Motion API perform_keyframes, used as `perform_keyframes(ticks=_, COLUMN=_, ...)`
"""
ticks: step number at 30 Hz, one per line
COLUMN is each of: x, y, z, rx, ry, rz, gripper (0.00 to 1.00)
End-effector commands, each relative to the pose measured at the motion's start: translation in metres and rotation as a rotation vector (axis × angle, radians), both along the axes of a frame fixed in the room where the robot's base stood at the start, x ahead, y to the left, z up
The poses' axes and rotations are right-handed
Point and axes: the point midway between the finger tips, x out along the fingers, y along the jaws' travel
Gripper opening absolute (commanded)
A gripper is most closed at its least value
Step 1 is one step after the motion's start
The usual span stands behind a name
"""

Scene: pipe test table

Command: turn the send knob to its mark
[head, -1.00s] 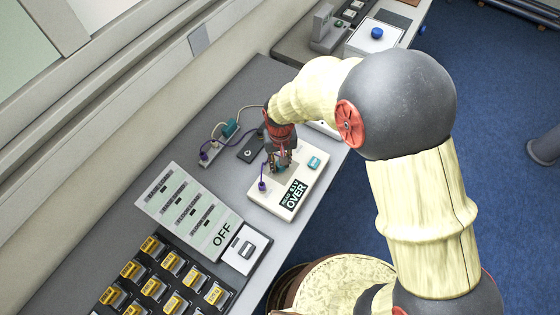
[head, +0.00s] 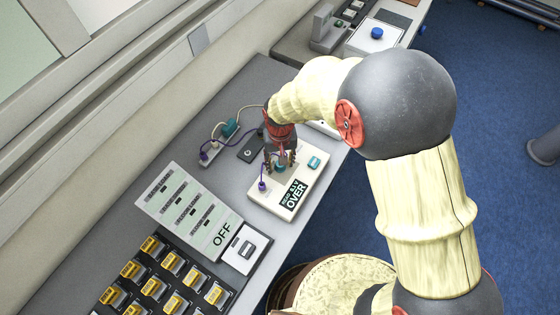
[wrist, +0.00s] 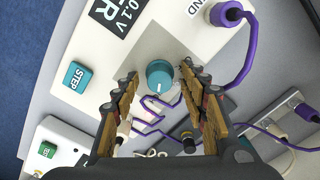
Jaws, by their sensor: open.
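In the wrist view a teal round knob (wrist: 159,75) with a pale pointer line stands on a white box (wrist: 140,70). My gripper (wrist: 159,72) is open, with one finger on each side of the knob. A gap shows on both sides, and contact cannot be told. I cannot make out a mark beside the knob. In the head view my gripper (head: 281,160) is over the same white box (head: 262,193), whose dark display (head: 294,195) reads OVER. The fingers partly hide the knob there.
A teal STEP button (wrist: 76,77) is on the same box. A purple lead (wrist: 248,50) plugs in close to the right finger. Bare grey table (head: 110,250) is at left.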

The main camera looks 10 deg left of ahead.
Motion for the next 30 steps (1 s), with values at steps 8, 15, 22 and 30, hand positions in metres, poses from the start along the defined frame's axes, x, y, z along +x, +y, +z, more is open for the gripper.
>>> perform_keyframes(ticks=8, x=0.001, y=0.000, z=0.009, rx=0.002, ry=-0.002, rz=0.000, gripper=0.43)
perform_keyframes(ticks=15, x=0.001, y=0.001, z=0.054, rx=0.002, ry=-0.004, rz=0.000, gripper=0.43)
perform_keyframes(ticks=22, x=0.001, y=0.000, z=0.096, rx=0.001, ry=-0.002, rz=0.000, gripper=0.43)
perform_keyframes(ticks=30, x=0.000, y=0.000, z=0.119, rx=0.000, ry=0.000, rz=0.000, gripper=0.43)
